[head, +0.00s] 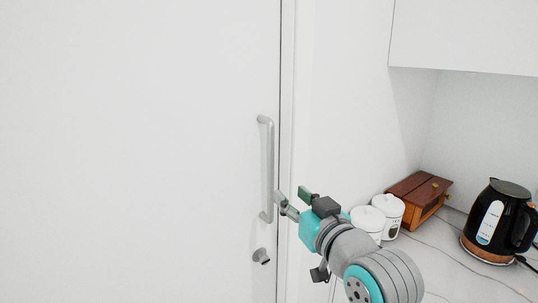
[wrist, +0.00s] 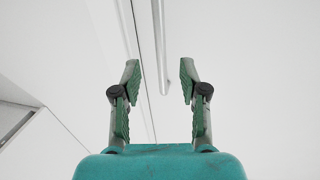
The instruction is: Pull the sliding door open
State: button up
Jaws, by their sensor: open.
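The sliding door (head: 140,150) is a plain white panel filling the left of the head view. Its right edge meets the frame along a narrow dark line, and it looks shut. A grey vertical bar handle (head: 267,168) is mounted near that edge, with a small round knob (head: 261,256) below it. My gripper (head: 291,196) is open and empty, near the lower part of the handle in the head view. In the wrist view, the handle (wrist: 160,60) runs down between the two green fingers (wrist: 159,78), beyond their tips. I cannot tell any contact.
To the right, a marble counter (head: 455,262) holds white canisters (head: 388,210), a wooden box (head: 420,198) and a black kettle (head: 495,220). A white cabinet (head: 465,35) hangs above. A white wall (head: 345,100) stands between door and counter.

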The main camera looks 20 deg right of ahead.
send_near(272, 157)
jog(key=shift+n, duration=0.3)
jog(key=w, duration=0.7)
jog(key=w+a, duration=0.1)
jog(key=w, duration=0.3)
jog(key=shift+s, duration=0.1)
grip_shut()
